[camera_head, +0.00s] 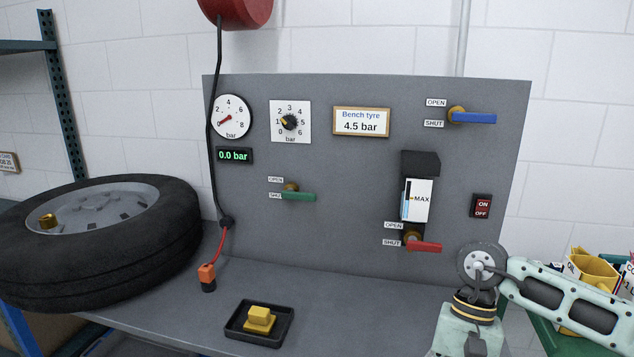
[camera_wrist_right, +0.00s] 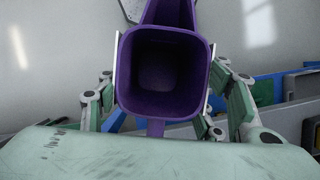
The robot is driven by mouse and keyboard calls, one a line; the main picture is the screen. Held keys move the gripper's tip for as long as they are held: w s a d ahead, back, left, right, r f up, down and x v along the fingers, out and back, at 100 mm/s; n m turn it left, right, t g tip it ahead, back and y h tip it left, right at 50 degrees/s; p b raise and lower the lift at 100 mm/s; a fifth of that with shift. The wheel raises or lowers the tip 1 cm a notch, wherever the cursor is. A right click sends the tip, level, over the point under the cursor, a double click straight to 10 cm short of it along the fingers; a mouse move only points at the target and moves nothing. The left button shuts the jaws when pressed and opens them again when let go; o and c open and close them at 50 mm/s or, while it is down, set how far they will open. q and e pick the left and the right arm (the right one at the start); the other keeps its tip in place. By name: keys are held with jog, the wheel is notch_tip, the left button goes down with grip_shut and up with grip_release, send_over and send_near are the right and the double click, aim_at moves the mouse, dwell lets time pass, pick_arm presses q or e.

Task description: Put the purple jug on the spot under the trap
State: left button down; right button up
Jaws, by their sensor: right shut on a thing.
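The purple jug (camera_wrist_right: 163,72) is in the right wrist view, its open mouth facing the camera and its inside looking empty. My right gripper (camera_wrist_right: 162,90) is shut on it, with a finger along each side. The jug does not show in the head view, where only part of my right arm is seen at the lower right. The trap (camera_head: 416,200), with a MAX label, hangs on the grey panel above a red lever (camera_head: 424,246). The bench below it is bare where visible; no marked spot can be made out. My left gripper is not in view.
A black tray (camera_head: 259,337) with a yellow block (camera_head: 260,318) sits on the grey bench (camera_head: 340,300). A tyre (camera_head: 110,245) lies at the left, and an orange-tipped hose (camera_head: 207,276) hangs near it. A yellow container (camera_head: 592,272) stands at the far right.

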jog(key=s+n, duration=0.1)
jog(key=s+a+n+h, duration=0.1)
jog(key=s+n, duration=0.1)
jog(key=s+n+h, duration=0.1)
jog(key=s+n, duration=0.1)
jog(key=shift+s+a+f, duration=0.25)
jog(key=shift+f, duration=0.15)
jog(key=shift+s+f+n+g, duration=0.15)
jog(key=shift+s+n+g, duration=0.15)
jog(key=shift+s+n, duration=0.1)
jog(key=shift+w, duration=0.15)
dwell(0.3)
dwell(0.3)
